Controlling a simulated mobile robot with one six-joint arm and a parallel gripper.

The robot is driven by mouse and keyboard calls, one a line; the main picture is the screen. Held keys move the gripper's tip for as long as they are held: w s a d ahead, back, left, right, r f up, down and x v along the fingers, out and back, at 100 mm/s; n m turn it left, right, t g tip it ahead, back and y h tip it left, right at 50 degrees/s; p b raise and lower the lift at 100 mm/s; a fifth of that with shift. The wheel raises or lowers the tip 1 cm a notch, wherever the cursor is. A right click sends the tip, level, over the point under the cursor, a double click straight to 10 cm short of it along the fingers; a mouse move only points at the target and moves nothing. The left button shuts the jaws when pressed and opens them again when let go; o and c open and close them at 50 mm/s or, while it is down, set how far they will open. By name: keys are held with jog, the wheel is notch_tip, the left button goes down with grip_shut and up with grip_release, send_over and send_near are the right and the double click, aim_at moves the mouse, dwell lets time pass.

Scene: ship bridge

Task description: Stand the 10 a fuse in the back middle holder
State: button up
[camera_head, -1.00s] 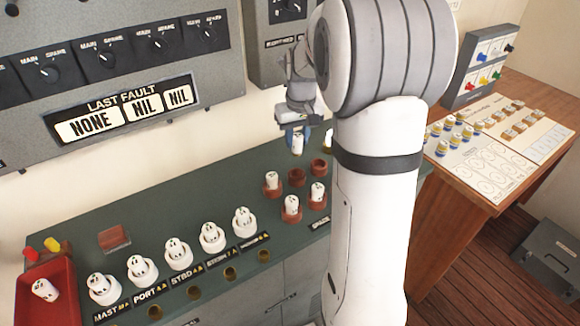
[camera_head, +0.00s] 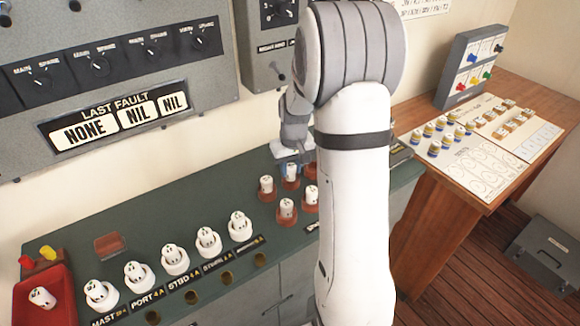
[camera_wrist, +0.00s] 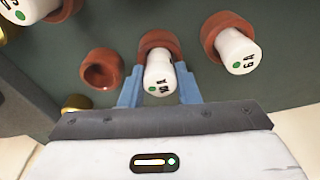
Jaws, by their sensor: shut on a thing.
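The white 10 A fuse (camera_wrist: 158,76), with a green dot, is between the blue fingertips of my gripper (camera_wrist: 159,92) in the wrist view. My gripper is shut on it. Its lower end meets the opening of the reddish-brown back middle holder (camera_wrist: 158,40); I cannot tell how deep it sits. In the head view the fuse (camera_head: 291,172) looks upright over that holder, with my gripper (camera_head: 292,157) above it, partly behind my arm.
A 6 A fuse (camera_wrist: 236,50) stands in the neighbouring holder. An empty holder (camera_wrist: 101,70) is on the other side. Front holders bear fuses (camera_head: 286,208) close by. A row of white fuse bases (camera_head: 208,240) and a red tray (camera_head: 45,295) lie to the left.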

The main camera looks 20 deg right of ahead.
aim_at(293, 169)
jog(key=shift+f, duration=0.25)
jog(key=o, duration=1)
jog(key=shift+r, duration=0.65)
notch_tip(293, 169, up, 10)
jog(key=s, duration=0.1)
jog(key=s+a+r, duration=0.4)
jog(key=s, duration=0.2)
jog(key=shift+t, duration=0.9)
jog(key=shift+s+a+f+b, duration=0.1)
jog(key=shift+s+a+f, duration=0.2)
jog(key=shift+s+a, duration=1.7)
jog(key=shift+s+a+f+b, duration=0.15)
jog(key=shift+s+a+f, duration=0.15)
jog(key=shift+s, duration=3.35)
jog(key=shift+s+a+f+b, duration=0.1)
jog(key=shift+s+a+f, duration=0.15)
jog(key=shift+s+a, duration=1.75)
